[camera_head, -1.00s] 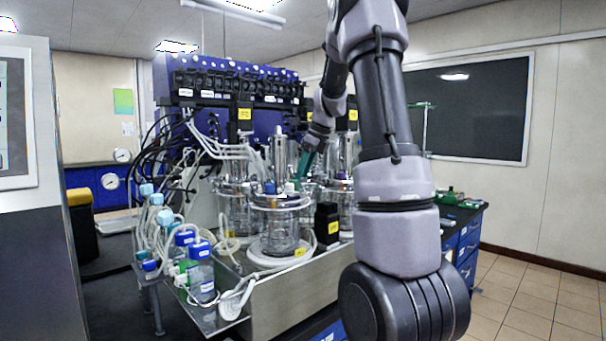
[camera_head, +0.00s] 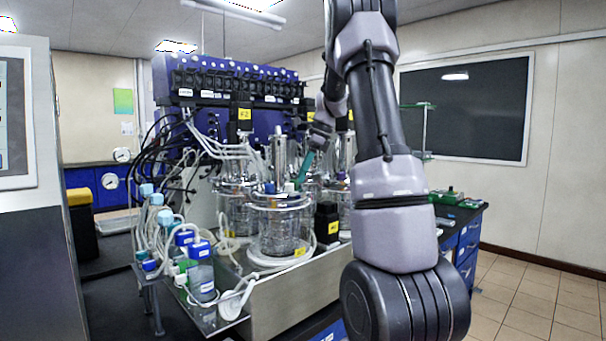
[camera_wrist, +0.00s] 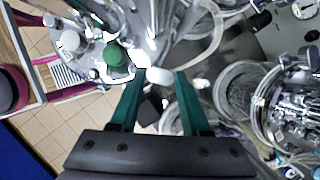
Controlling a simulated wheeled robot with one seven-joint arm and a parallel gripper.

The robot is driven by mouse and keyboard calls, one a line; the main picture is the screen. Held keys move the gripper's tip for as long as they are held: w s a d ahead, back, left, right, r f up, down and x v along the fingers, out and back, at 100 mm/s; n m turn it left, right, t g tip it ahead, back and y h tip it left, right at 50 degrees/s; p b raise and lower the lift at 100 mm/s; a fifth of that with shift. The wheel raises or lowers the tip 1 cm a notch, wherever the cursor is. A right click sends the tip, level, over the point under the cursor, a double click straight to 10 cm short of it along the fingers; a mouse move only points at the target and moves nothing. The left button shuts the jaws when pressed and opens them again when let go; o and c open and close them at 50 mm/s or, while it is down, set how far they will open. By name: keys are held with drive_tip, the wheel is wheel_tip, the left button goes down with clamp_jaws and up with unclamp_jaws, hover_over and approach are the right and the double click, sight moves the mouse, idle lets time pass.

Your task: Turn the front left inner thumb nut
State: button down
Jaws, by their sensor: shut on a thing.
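The front left bioreactor (camera_head: 280,225) is a glass vessel with a metal head plate on top. My gripper (camera_head: 298,181) reaches down from the upper right to the right side of that head plate. Its teal fingers stand to either side of a small white thumb nut (camera_wrist: 158,76) in the wrist view. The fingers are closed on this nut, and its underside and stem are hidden. The same white piece shows at the fingertips in the head view (camera_head: 289,187). A blue cap (camera_head: 269,188) stands to its left on the plate.
Tubing and metal fittings crowd the head plate. A second vessel (camera_head: 236,205) stands behind to the left. A black block (camera_head: 327,222) with a yellow label stands right of the front vessel. Bottles with blue caps (camera_head: 200,272) stand at the tray's left end.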

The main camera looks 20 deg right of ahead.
drive_tip(key=n, duration=0.2)
drive_tip(key=n+g, duration=0.1)
drive_tip(key=n, duration=0.1)
drive_tip(key=n+g, duration=0.1)
drive_tip(key=n, duration=0.1)
drive_tip(key=shift+w, duration=0.3)
drive_tip(key=n+g, duration=0.1)
drive_tip(key=n, duration=0.2)
drive_tip(key=n+g, duration=0.1)
drive_tip(key=n, duration=0.1)
drive_tip(key=shift+w+n+h, duration=0.15)
drive_tip(key=shift+n+h, duration=0.25)
drive_tip(key=shift+r, duration=0.1)
drive_tip(key=shift+c, duration=1.9)
unclamp_jaws()
drive_tip(key=v, duration=1)
drive_tip(key=shift+w+r, duration=0.3)
drive_tip(key=shift+w, duration=0.05)
drive_tip(key=shift+d, duration=0.1)
